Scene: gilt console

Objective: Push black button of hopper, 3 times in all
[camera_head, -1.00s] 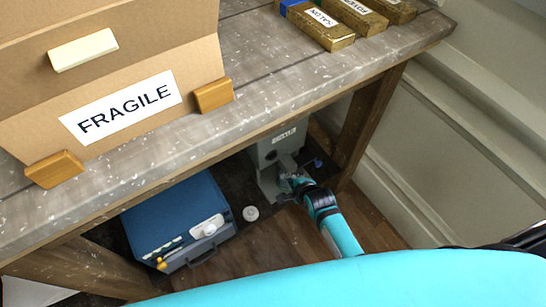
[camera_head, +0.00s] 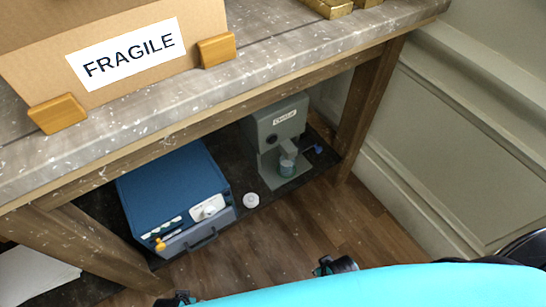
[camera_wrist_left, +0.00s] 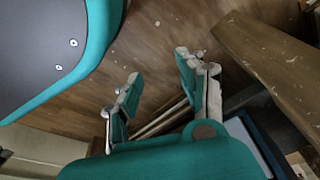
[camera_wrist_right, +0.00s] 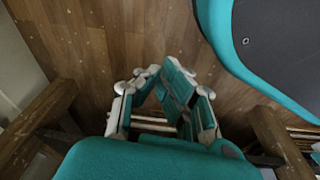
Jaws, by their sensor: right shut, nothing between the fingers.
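The hopper (camera_head: 262,128) is a grey machine with a white label, standing on a dark mat under the table. A small dark round spot on its front, left below the label, looks like the black button (camera_head: 271,139). A grey-blue cup (camera_head: 287,168) stands under its spout. Neither gripper touches the hopper. My right gripper (camera_wrist_right: 162,72) is shut and empty above the wooden floor in the right wrist view. My left gripper (camera_wrist_left: 158,78) is open and empty above the floor in the left wrist view. The head view shows only dark bits of my arms at its bottom edge.
A blue box-shaped machine (camera_head: 172,190) with a white knob stands left of the hopper. A small white round piece (camera_head: 251,200) lies between them. The tabletop (camera_head: 290,55) overhangs both, and a table leg (camera_head: 362,110) stands right of the hopper. The floor in front is clear.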

